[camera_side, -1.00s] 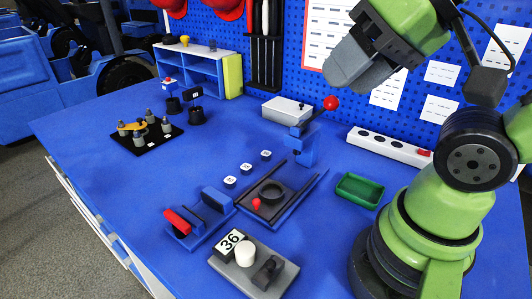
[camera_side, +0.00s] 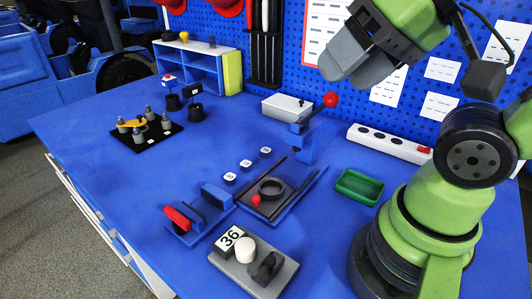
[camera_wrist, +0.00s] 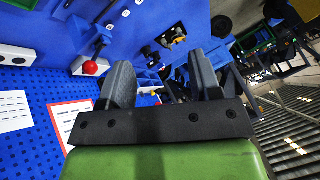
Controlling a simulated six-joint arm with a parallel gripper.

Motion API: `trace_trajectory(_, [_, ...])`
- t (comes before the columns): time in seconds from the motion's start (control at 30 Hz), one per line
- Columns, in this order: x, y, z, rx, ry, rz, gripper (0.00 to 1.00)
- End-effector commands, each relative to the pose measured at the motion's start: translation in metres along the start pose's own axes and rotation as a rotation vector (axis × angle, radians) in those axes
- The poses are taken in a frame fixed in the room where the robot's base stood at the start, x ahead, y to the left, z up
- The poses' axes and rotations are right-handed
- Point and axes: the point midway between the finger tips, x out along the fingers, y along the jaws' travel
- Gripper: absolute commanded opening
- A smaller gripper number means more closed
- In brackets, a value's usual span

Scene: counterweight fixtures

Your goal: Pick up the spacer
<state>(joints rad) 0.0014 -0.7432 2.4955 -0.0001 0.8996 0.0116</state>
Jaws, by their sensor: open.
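My gripper (camera_side: 340,66) is high over the back of the blue bench, far from the small parts. In the wrist view, its two grey fingers stand apart with nothing held between them (camera_wrist: 160,68). No part can be identified with certainty as the spacer. Three small dark round pieces with white numbered tops stand in a slanting row: a near one (camera_side: 229,177), a middle one (camera_side: 245,164) and a far one (camera_side: 265,151). They are left of a fixture with a black ring (camera_side: 271,189) and a red knob.
A grey fixture (camera_side: 250,270) marked 36 and a red-and-blue clamp (camera_side: 180,219) are at the front. A lever with a red ball (camera_side: 330,100) rises near my gripper. A green tray (camera_side: 358,187) is at the right.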

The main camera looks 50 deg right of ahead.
Motion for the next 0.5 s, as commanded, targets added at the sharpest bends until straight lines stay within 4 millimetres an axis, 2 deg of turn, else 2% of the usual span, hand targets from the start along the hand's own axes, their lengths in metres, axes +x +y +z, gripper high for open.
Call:
trace_trajectory(0.13, [0.008,-0.001,-0.019,0.168,-0.021,0.036,0.58])
trace_trajectory(0.27, [0.028,0.001,-0.055,0.493,-0.04,0.106,0.58])
trace_trajectory(0.37, [0.051,0.009,-0.084,0.784,-0.042,0.17,0.58])
trace_trajectory(0.5, [0.093,0.029,-0.119,1.188,-0.021,0.264,0.58])
